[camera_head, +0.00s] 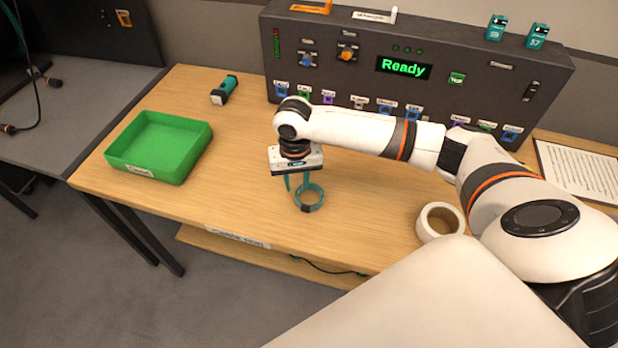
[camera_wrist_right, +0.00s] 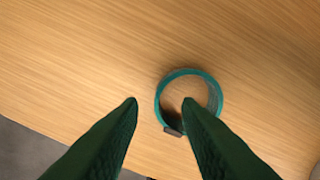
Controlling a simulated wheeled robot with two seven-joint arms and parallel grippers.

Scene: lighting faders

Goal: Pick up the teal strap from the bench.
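The teal strap (camera_head: 309,197) is a round loop with a dark buckle, lying on the wooden bench (camera_head: 240,185) near its front edge. In the right wrist view the strap (camera_wrist_right: 188,73) lies ahead of the fingertips, a little right of the middle between them. My right gripper (camera_head: 300,188) reaches down over the bench beside the strap, its teal fingers apart. In the right wrist view the right gripper (camera_wrist_right: 160,105) is open with nothing between its fingers; whether a finger touches the strap I cannot tell. My left gripper is in neither view.
A green tray (camera_head: 195,155) stands at the left of the bench. A control console (camera_head: 440,45) reading "Ready" runs along the back. A roll of white tape (camera_head: 426,222) stands at the right, near my arm.

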